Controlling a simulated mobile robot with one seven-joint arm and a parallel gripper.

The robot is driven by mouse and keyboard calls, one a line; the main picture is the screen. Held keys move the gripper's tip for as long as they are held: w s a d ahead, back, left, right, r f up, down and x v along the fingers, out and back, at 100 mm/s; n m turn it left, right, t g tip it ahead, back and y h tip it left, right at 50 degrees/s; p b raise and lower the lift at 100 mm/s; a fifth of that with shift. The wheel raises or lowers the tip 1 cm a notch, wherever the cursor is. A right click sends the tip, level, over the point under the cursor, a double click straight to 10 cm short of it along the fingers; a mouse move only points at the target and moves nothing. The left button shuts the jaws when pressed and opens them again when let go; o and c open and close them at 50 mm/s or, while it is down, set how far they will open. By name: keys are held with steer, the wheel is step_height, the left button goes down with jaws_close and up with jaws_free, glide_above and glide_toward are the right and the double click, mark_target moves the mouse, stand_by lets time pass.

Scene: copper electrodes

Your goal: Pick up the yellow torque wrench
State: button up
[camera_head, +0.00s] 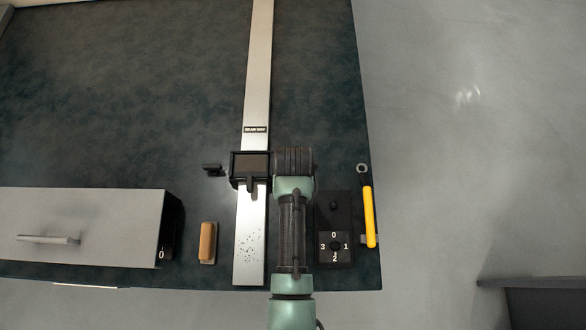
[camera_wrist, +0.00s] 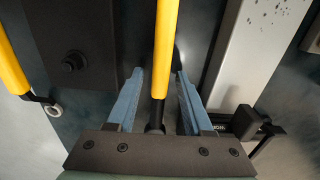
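In the wrist view a tool with a yellow handle (camera_wrist: 166,40) and a dark lower shaft (camera_wrist: 155,115) runs between my gripper's blue-grey fingers (camera_wrist: 160,75). The fingers stand apart on either side, with gaps showing next to it. A second yellow-handled tool (camera_wrist: 10,65) with a ring end (camera_wrist: 54,110) lies at the left. It also shows in the head view by the table's right edge (camera_head: 369,217). I cannot tell for certain which of the two is the torque wrench. In the head view my arm hides the middle tool and the fingers.
A black box with a numbered dial (camera_head: 335,200) stands right of my arm. A silver bar (camera_head: 257,70) with a dark block (camera_head: 249,166) runs left of it. A wooden-handled item (camera_head: 208,240) and grey cabinet (camera_head: 85,225) lie further left.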

jaws_close()
steer(key=shift+r, duration=0.1)
stand_by(1.1)
